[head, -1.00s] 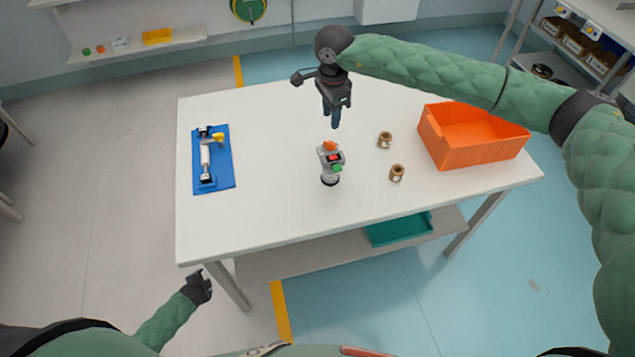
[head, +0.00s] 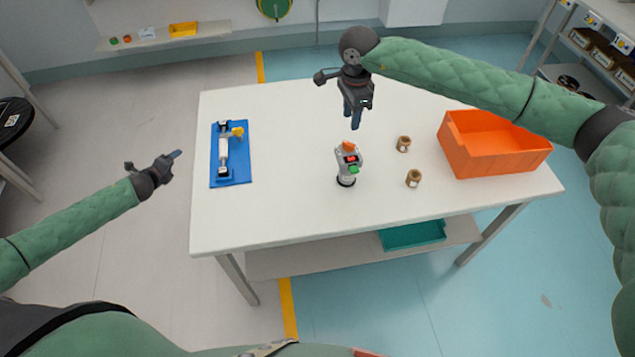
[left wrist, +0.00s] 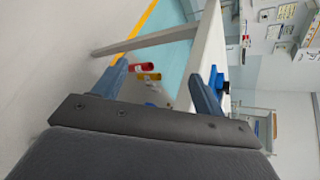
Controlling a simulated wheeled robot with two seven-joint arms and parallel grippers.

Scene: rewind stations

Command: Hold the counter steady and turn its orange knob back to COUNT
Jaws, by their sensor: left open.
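The counter (head: 346,168) stands upright on the white table, grey with a red patch and a green part. Its orange knob (head: 348,147) is on top; its setting is too small to read. My right gripper (head: 353,118) points down just above and behind the counter, apart from it; its finger gap is unclear. My left gripper (head: 178,155) is off the table's left edge, open and empty, well away from the counter. Its spread fingers show in the left wrist view (left wrist: 165,80).
The white table (head: 290,215) holds a blue board (head: 240,168) with a fixture at left. Two brown cylinders (head: 403,143) (head: 413,178) and an orange bin (head: 490,160) are right of the counter. A teal tray (head: 412,236) lies on the lower shelf. The table between board and counter is clear.

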